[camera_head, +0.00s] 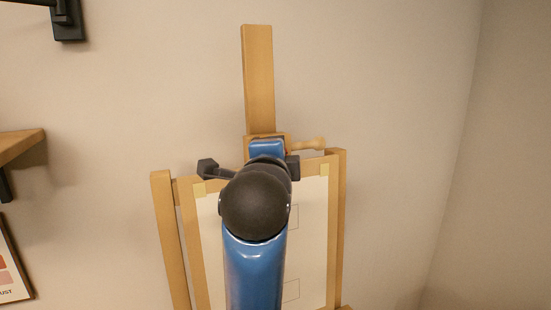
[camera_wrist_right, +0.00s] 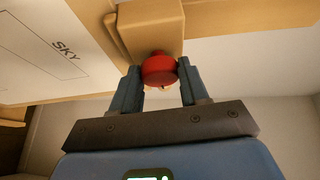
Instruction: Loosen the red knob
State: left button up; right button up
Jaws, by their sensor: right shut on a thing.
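The red knob (camera_wrist_right: 159,70) sits on a wooden block (camera_wrist_right: 150,28) of the easel in the right wrist view. My right gripper (camera_wrist_right: 160,76) has its two blue fingers on either side of the knob and is shut on it. In the head view my right arm rises from the bottom centre, and its hand is at the top clamp of the easel (camera_head: 258,80). The arm hides most of the clamp there, and the knob is almost wholly hidden. My left gripper is in neither view.
A board with a white sheet (camera_head: 312,230) stands on the easel behind my arm. A wooden shelf (camera_head: 18,145) is on the left wall. The space right of the easel is clear.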

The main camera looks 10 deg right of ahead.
dwell(0.5)
jog(key=o, duration=1)
jog(key=shift+w, duration=0.1)
jog(key=shift+o, duration=0.2)
jog(key=b+v, duration=0.3)
jog(key=v, duration=0.7)
jog(key=shift+s+b, duration=0.4)
jog(key=shift+r, duration=0.1)
